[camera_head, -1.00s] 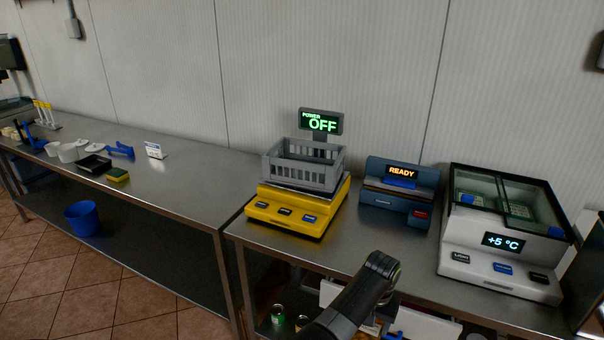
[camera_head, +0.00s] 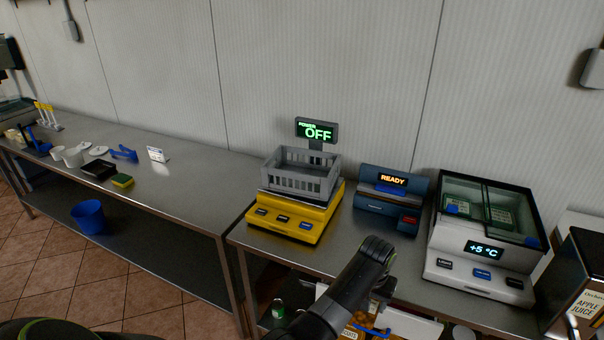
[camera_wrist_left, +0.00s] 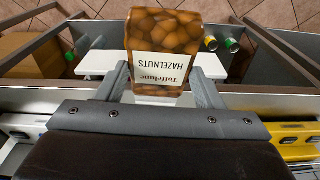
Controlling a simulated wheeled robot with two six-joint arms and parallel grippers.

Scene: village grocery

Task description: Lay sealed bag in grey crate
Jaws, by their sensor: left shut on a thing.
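The sealed bag (camera_wrist_left: 163,38) is a clear pack of brown hazelnuts with a white label, seen in the left wrist view. My left gripper (camera_wrist_left: 161,78) is shut on it, one finger at each side. The grey crate (camera_head: 302,175) is a slatted open basket in the head view. It sits on top of the yellow scale (camera_head: 287,222), whose display reads POWER OFF. My left arm reaches up from the bottom of the head view, in front of the counter and right of the crate. I cannot clearly make out its fingers there. My right gripper does not show.
A blue sealer (camera_head: 388,205) reading READY stands right of the scale. A white cooler (camera_head: 480,265) reading +5 °C is farther right, beside an apple juice box (camera_head: 585,290). The left table (camera_head: 190,190) holds a black tray (camera_head: 98,169) and sponge (camera_head: 122,181).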

